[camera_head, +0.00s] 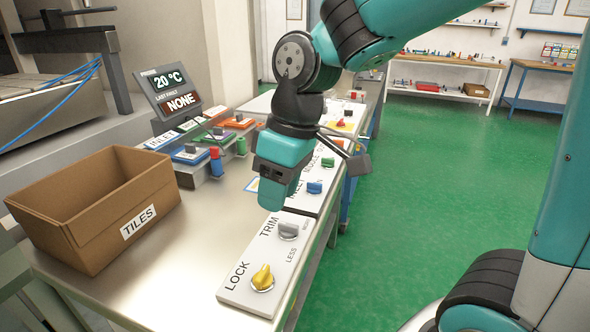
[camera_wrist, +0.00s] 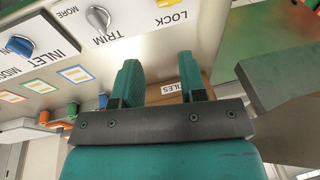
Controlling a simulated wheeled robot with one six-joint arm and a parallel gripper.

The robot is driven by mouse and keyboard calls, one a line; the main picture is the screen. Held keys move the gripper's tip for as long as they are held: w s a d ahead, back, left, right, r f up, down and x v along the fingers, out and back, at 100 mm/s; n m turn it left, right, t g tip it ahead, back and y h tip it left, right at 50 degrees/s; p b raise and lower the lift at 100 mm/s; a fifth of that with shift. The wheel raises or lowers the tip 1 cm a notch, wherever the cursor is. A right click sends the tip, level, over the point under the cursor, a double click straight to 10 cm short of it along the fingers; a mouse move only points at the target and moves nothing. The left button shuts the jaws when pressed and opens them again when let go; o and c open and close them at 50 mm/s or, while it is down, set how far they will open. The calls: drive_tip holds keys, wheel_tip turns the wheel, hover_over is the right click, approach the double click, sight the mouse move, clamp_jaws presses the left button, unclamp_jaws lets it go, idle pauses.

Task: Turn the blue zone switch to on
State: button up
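My gripper (camera_head: 273,192) hangs above the labelled panels along the bench's right side. In the wrist view its two teal fingers (camera_wrist: 161,85) are apart with nothing between them. A blue plate with a small raised part (camera_head: 190,153) sits on the raised rack left of my gripper; its lettering is too small to read. In the wrist view a blue knob (camera_wrist: 20,46) sits by the word INLET. I cannot tell which is the zone switch or its setting.
A cardboard TILES box (camera_head: 62,221) stands at the near left. A yellow LOCK knob (camera_head: 263,278) and grey TRIM knob (camera_head: 289,230) are on the near panel. The bench front is clear.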

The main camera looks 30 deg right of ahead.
drive_tip(key=w+d+r+h+p, duration=0.2)
drive_tip(key=w+d+r+p, duration=0.15)
drive_tip(key=w+d, duration=0.7)
drive_tip(key=p, duration=0.2)
hover_over(314, 183)
drive_tip(key=shift+g+h, duration=0.3)
wheel_tip(314, 183, down, 18)
drive_tip(key=p, duration=0.3)
drive_tip(key=shift+d+r, duration=0.1)
drive_tip(key=shift+r, duration=0.15)
clamp_jaws()
